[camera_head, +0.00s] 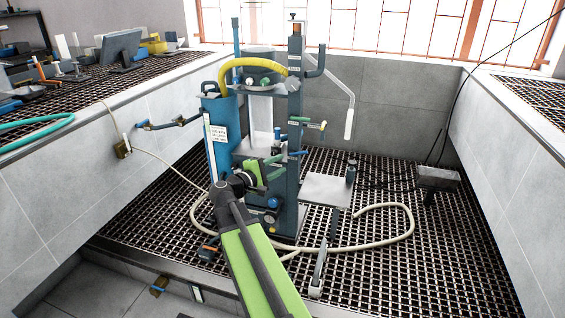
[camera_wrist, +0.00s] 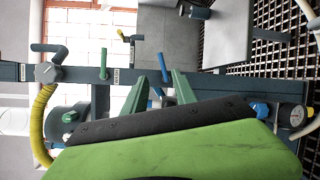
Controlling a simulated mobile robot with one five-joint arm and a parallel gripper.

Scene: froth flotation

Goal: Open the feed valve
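The flotation machine (camera_head: 286,190) stands on the grating, with several small valves on its blue-grey column. A green-handled valve (camera_head: 315,125) sits on the column's right side, with a blue-handled valve (camera_head: 298,153) below it. The wrist view, turned sideways, shows the green handle (camera_wrist: 103,62) and the blue handle (camera_wrist: 162,61). The labels are too small to read, so I cannot tell which is the feed valve. My gripper (camera_head: 265,169) is in front of the column, below the blue handle. In the wrist view its green fingers (camera_wrist: 168,76) stand apart, with the blue handle close to their tips.
A yellow hose (camera_head: 252,64) arches over the machine's top. A pale hose (camera_head: 378,236) loops over the grating (camera_head: 450,260). A grey side plate (camera_head: 325,190) stands right of the column. Tiled walls (camera_head: 95,150) bound the area. The grating's right part is mostly clear.

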